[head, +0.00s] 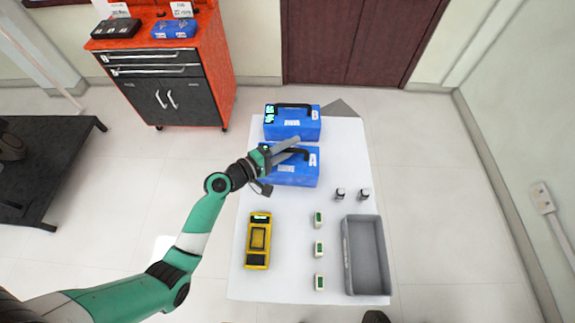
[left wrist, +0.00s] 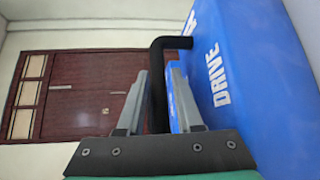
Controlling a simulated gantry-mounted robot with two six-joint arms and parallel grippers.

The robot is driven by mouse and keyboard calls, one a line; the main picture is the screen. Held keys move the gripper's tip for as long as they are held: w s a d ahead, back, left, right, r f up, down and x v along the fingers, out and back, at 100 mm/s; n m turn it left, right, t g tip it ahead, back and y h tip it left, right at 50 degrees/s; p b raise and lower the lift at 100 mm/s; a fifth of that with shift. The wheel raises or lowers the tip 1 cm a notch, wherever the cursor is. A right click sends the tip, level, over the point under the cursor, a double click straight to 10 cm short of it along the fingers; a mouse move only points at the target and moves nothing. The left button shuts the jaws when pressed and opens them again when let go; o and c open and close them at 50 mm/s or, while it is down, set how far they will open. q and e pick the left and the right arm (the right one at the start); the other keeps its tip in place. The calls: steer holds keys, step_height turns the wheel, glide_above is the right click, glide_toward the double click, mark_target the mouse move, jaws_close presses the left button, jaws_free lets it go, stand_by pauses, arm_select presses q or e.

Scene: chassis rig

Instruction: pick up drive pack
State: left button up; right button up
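Two blue cases with black handles stand at the far end of the white table. The nearer one (head: 298,178) is beside my left gripper (head: 288,151); the farther one (head: 292,128) is just behind it. In the left wrist view, a blue case lettered "DRIVE" (left wrist: 235,75) fills the right side, and its black handle (left wrist: 158,85) passes between the two grey fingers of my left gripper (left wrist: 158,95). The fingers stand apart around the handle; contact is not clear. My right gripper is not in view.
The white table (head: 283,230) also holds a yellow device (head: 258,241), several small white-and-green blocks (head: 318,249), two small dark-topped items (head: 340,194) and an empty grey tray (head: 366,256). A red tool cabinet (head: 165,85) stands at the back left.

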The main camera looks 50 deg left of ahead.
arm_select(q)
steer(key=shift+w+d+f, duration=0.1)
steer(key=shift+w, duration=0.65)
jaws_close()
stand_by(0.8)
steer(key=shift+s+r, duration=0.1)
steer(key=shift+r, duration=0.1)
